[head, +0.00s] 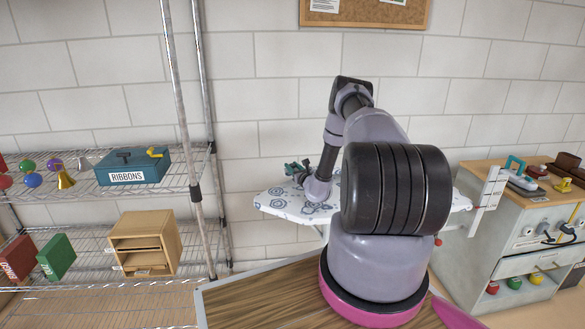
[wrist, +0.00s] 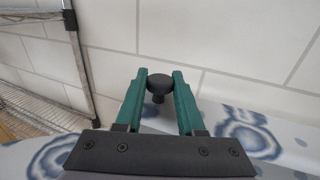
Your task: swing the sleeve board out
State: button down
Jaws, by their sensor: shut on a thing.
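A board with a white cover patterned in blue-grey rings (head: 275,204) lies level near the wall in the head view, partly hidden behind my arm. The same cover shows in the wrist view (wrist: 262,136). I cannot tell the sleeve board apart from the main ironing board. My gripper (head: 296,170) is above the left part of the board. In the wrist view, its teal fingers (wrist: 160,84) are shut on a black knob (wrist: 159,83) with a short stem. What lies below the knob is hidden by my gripper.
A wire shelf (head: 95,195) with a blue ribbons box (head: 133,167) and a wooden cabinet (head: 145,243) stands at left. A workbench (head: 520,225) with tools stands at right. A wood-grain top (head: 265,297) lies in front. The wall is close behind the board.

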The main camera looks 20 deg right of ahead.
jog(key=s+n+g+y, duration=0.1)
jog(key=s+n+y, duration=0.1)
jog(key=s+y, duration=0.1)
jog(key=s+n+g+y, duration=0.1)
jog(key=s+n+y, duration=0.1)
jog(key=s, duration=0.4)
jog(key=s+d+n+g+y, duration=0.1)
jog(key=s+n+y, duration=0.1)
jog(key=s+y, duration=0.2)
jog(key=shift+s+n+y, duration=0.3)
jog(key=shift+s+y, duration=0.1)
jog(key=s+d+n+g+y, duration=0.2)
jog(key=s+g, duration=0.1)
jog(key=s+d+n+g+y, duration=0.2)
jog(key=s+d, duration=0.1)
jog(key=s, duration=0.1)
jog(key=s+d+n+g+y, duration=0.2)
jog(key=s+d+g, duration=0.1)
jog(key=s, duration=0.1)
jog(key=shift+n+g, duration=0.3)
jog(key=shift+n, duration=0.1)
jog(key=shift+s+d+n+g+y, duration=0.5)
jog(key=shift+s+d+g, duration=0.1)
jog(key=shift+d+g, duration=0.1)
jog(key=c, duration=0.5)
grip_release()
jog(key=v, duration=1.1)
jog(key=shift+a, duration=0.1)
